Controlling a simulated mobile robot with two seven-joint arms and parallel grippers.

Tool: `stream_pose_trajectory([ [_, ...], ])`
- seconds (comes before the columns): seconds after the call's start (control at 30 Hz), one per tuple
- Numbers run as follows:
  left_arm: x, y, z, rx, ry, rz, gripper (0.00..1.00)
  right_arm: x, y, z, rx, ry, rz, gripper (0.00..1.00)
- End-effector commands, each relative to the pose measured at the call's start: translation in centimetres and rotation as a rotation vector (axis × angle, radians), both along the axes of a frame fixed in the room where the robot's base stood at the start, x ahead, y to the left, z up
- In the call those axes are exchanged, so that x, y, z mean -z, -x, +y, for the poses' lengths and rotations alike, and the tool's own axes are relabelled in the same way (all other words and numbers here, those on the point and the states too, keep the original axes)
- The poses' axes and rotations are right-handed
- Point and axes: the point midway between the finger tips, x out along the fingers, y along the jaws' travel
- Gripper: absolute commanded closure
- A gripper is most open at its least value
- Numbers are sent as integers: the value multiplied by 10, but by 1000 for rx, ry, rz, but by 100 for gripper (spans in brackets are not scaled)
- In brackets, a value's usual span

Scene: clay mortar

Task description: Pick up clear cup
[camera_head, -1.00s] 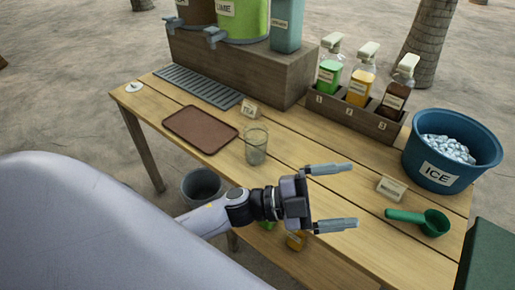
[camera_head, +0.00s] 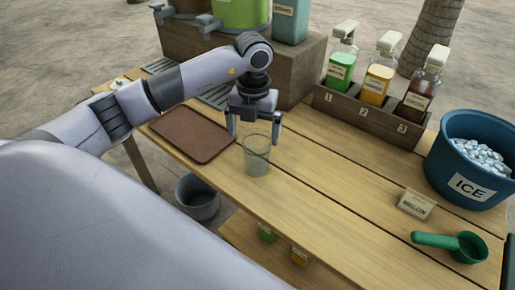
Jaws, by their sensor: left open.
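The clear cup (camera_head: 256,158) stands upright on the wooden table, just right of the brown tray. My left gripper (camera_head: 253,136) points down over the cup from behind it. Its two fingers are spread, one on the left and one on the right near the cup's rim. The jaws are open and hold nothing. Whether a finger touches the rim I cannot tell. My right gripper is not in view.
A brown tray (camera_head: 192,134) lies left of the cup. A rack of pump bottles (camera_head: 372,125), a blue ice bucket (camera_head: 474,165), a label card (camera_head: 415,203) and a green scoop (camera_head: 455,243) stand to the right. A wooden riser (camera_head: 302,65) with dispensers is behind. The table's front middle is clear.

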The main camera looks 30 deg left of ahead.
Motion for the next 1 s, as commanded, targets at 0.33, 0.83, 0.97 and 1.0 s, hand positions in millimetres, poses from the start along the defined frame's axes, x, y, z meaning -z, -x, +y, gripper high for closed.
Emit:
stream_pose_trajectory([
  [0.33, 24, 1, -3, 5, 4, 3, 0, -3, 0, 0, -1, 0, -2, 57],
  [0.83, 72, 1, -10, 6, 7, -2, 0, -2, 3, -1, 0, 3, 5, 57],
  [0.97, 72, 1, -10, 6, 6, -1, 3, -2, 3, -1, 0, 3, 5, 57],
  [1.0, 71, 1, -10, 6, 6, -1, 16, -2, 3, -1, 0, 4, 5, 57],
])
